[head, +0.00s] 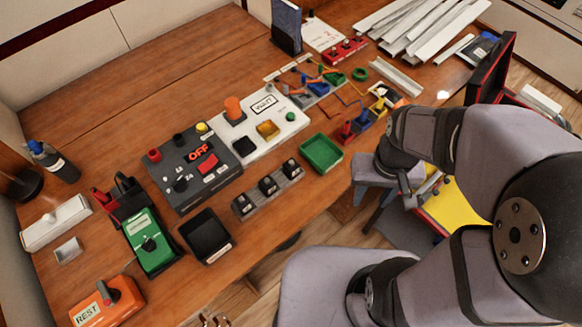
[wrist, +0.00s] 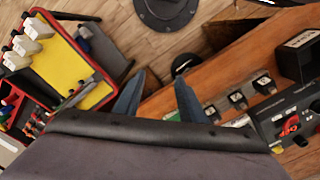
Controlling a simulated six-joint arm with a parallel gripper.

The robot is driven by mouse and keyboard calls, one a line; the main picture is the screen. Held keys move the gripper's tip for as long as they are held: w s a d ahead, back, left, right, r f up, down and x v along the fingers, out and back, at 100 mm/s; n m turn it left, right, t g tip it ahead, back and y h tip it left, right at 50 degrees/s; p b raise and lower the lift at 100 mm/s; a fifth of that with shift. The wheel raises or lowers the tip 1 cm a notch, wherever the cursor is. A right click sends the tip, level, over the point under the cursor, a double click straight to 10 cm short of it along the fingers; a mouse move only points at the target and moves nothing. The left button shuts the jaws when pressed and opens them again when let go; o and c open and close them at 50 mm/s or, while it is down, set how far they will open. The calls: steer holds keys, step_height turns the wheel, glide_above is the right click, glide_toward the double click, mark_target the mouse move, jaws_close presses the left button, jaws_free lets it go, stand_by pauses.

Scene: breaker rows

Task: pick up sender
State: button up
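I cannot tell for certain which thing is the sender, as most labels are too small to read. A green box (head: 152,243) with a dark knob and a pale label lies at the left front of the table in the head view. A dark panel (head: 198,165) with a red OFF sign and a white panel (head: 262,118) with a yellow button stand behind it to the right. My gripper (wrist: 157,97) shows two blue-grey fingers apart with nothing between them. It is off the table's front edge, far from the green box.
An orange REST box (head: 107,302), a black tray (head: 207,237) and a green tray (head: 321,153) sit on the wooden table. A row of small black switches (head: 268,189) lies between the trays. A yellow-lined case (wrist: 70,65) stands beside my gripper. White strips (head: 425,25) lie at the back right.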

steer(key=shift+o, duration=1.2)
